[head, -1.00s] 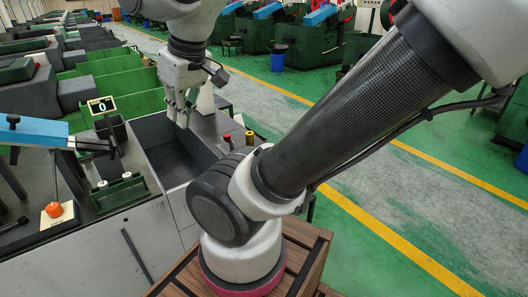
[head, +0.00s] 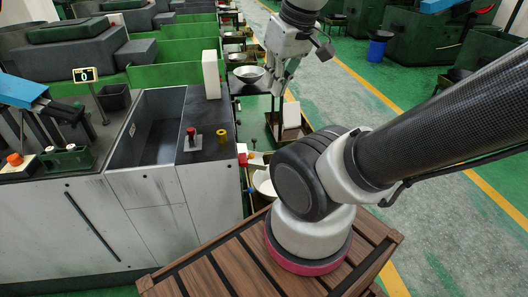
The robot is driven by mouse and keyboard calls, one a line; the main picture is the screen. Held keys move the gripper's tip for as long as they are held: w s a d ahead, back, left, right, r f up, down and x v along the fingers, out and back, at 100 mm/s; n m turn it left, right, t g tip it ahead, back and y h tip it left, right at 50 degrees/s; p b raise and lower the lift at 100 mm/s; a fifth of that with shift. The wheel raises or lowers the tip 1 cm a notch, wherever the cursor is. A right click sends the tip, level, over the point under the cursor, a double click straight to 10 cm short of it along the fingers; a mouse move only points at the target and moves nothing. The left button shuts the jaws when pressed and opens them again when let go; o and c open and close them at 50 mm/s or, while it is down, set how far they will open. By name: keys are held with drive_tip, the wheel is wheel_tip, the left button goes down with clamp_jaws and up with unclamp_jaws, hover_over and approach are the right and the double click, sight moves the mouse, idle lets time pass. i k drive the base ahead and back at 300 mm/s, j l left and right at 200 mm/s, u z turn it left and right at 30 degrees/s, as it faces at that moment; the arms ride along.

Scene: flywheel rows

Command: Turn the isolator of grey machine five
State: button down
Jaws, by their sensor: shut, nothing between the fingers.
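A grey-white machine (head: 145,200) with a dark bin in its top fills the left of the head view. A red knob (head: 192,132) and a yellow knob (head: 222,132) stand on its top near the right end. A small red, white and yellow fitting (head: 243,155) sticks out at its right end; I cannot tell which part is the isolator. No machine number is readable. My gripper (head: 279,92) points down, shut and empty, right of the machine's end and apart from it. It is in front of a green surface.
A white upright block (head: 211,74) stands at the machine's back right corner. A bowl (head: 248,73) and a small tray with a pale block (head: 291,117) lie beyond the end.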

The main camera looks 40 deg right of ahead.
sight(243, 160)
drive_tip(key=k+l, duration=0.15)
drive_tip(key=l, duration=0.25)
drive_tip(key=k+l, duration=0.1)
drive_tip(key=l, duration=0.35)
drive_tip(key=k+l+u, duration=0.1)
drive_tip(key=l, duration=0.3)
drive_tip(key=i+j, duration=0.15)
drive_tip(key=j, duration=0.25)
drive_tip(key=i+j+u, duration=0.15)
drive_tip(key=j, duration=0.2)
drive_tip(key=k, duration=0.05)
